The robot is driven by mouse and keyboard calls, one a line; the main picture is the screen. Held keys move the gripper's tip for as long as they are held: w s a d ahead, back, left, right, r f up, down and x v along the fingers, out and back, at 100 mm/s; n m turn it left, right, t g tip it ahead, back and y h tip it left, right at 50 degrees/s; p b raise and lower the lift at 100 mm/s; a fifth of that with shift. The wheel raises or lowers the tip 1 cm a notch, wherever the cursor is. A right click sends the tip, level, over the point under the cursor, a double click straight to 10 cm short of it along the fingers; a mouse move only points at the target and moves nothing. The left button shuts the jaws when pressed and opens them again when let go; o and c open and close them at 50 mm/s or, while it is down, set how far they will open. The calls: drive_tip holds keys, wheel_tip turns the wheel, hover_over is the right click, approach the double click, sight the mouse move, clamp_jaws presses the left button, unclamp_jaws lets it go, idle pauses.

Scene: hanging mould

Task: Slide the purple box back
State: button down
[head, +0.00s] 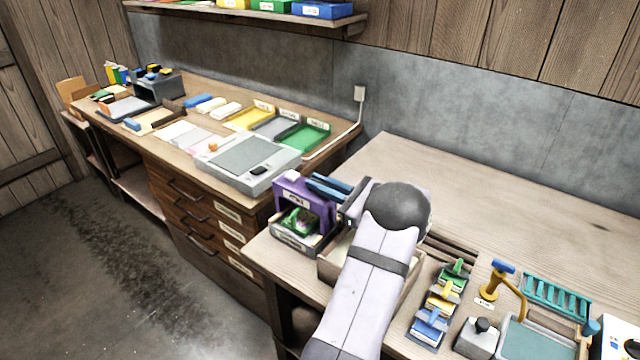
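The purple box (318,212) is an upright frame-like block with a white label on its front. It stands at the left end of the near workbench, on a grey labelled base (292,240). A green piece (298,221) shows in its opening. My arm hides the space to the right of the box, and the gap between the fingers is not clear.
A wooden tray (328,268) lies beneath my arm. Left is a bench with a grey flat device (246,160) and green tray (304,137). Right are a rack of coloured clamps (440,303) and a yellow stand (492,283). The bench behind my arm is clear.

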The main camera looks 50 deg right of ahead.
drive_tip(key=d+b, duration=0.3)
drive_tip(key=d, duration=0.7)
drive_tip(key=shift+r, duration=0.1)
idle(0.3)
drive_tip(key=c, duration=1.8)
unclamp_jaws()
drive_tip(key=shift+s+b, duration=1)
drive_tip(key=shift+s, duration=2.7)
